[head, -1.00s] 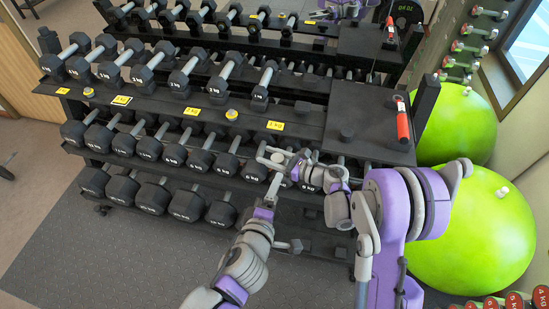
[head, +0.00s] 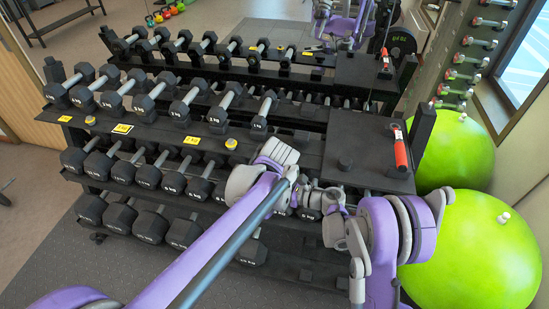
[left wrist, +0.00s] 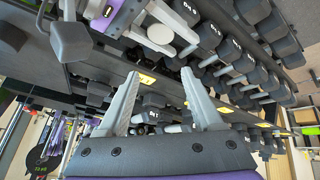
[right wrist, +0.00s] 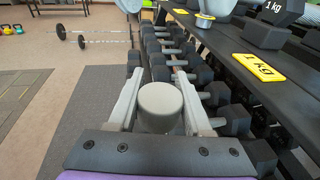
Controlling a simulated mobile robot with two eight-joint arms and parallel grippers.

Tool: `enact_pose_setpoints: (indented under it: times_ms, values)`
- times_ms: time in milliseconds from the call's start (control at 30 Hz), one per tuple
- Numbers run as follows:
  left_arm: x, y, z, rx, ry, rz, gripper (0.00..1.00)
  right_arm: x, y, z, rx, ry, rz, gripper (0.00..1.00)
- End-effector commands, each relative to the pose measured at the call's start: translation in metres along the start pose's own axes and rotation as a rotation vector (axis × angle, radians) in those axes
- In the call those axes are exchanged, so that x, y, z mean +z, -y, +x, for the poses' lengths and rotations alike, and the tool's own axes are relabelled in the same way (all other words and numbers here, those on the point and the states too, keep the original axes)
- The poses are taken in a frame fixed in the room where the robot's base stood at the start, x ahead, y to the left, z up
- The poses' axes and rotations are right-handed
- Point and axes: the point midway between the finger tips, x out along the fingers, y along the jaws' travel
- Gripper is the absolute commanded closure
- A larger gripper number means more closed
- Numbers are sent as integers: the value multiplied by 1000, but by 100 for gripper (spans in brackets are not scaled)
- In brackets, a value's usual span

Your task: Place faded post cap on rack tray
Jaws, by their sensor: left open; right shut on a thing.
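The faded post cap (right wrist: 160,104) is a plain grey cylinder, seen large in the right wrist view. My right gripper (right wrist: 158,76) is shut on it, with one finger on each side. In the head view this gripper and cap are largely hidden behind my left arm, in front of the rack's middle shelf. My left gripper (left wrist: 160,76) is open and empty in the left wrist view. Its fingers are not clear in the head view. The rack's upper tray (head: 285,152) is a dark shelf with yellow weight labels, at the middle of the head view.
A yellow-banded cap (head: 231,143) and a dark cap (head: 345,163) stand on the rack. A red cylinder (head: 400,150) lies at its right end. Several dumbbells (head: 184,112) fill the rows. Green balls (head: 468,250) stand at right; floor (right wrist: 95,110) is clear left of the rack.

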Motion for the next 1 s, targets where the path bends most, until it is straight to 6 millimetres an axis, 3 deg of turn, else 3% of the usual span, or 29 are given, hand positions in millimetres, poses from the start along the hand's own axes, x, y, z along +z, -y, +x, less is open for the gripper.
enact_pose_setpoints:
  times_ms: [200,500,767,1000]
  values:
    - [-20,-11,0,-63,259,374,33,0,0,0,0,0,0,100]
    - [-27,-18,-20,36,545,770,33,0,0,0,0,0,0,100]
    - [-24,-19,-22,85,608,864,33,0,0,0,0,0,0,100]
    - [-4,-12,10,84,606,864,33,0,0,0,0,0,0,100]
